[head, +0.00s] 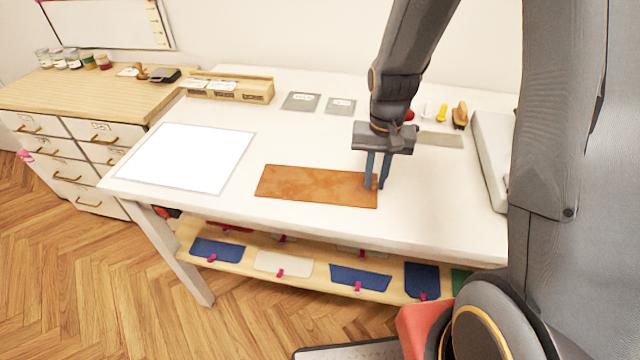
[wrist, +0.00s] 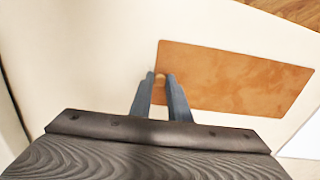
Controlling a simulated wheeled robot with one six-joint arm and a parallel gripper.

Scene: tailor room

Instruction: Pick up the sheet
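A flat brown leather-like sheet (head: 315,185) lies on the white table (head: 330,226). It also shows in the wrist view (wrist: 235,80). My gripper (head: 378,185) points down at that end. I see a gap between the fingers; contact with the tab cannot be made out. The sheet lies flat.
A bright white panel (head: 188,157) lies left of the sheet. A wooden box (head: 228,89), grey cards (head: 301,101) and small tools (head: 459,116) are at the back. A pale machine (head: 491,158) is at the right. A lower shelf (head: 318,281) holds coloured pieces.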

